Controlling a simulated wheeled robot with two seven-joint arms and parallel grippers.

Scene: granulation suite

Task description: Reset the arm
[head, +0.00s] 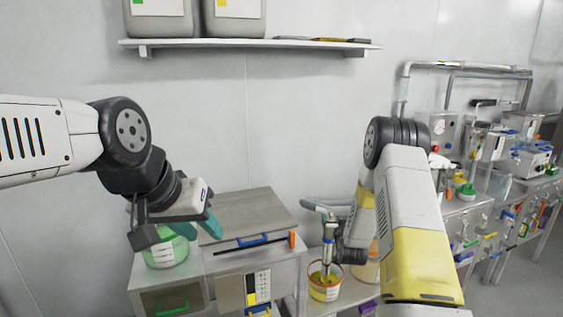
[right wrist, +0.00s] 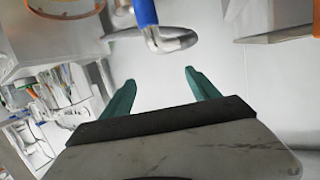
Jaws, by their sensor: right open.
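My left gripper (head: 198,229) hangs at the left in the head view, its teal fingers apart with nothing seen between them. It is in front of a green-and-white tub (head: 166,252) and left of a grey lidded box. My right arm (head: 402,205) is bent at the right of the head view, and its gripper is hidden there. In the right wrist view, my right gripper (right wrist: 160,84) is open and empty, its teal fingers spread apart. A blue-handled metal tool (right wrist: 146,14) is beyond the fingers, apart from them.
The grey box (head: 245,212) stands on a cabinet. A mixer-like tool (head: 328,240) stands over a yellow-and-red tub (head: 325,287) near my right arm. A wall shelf (head: 250,44) holds grey containers. A bench (head: 470,206) with equipment stands at the right.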

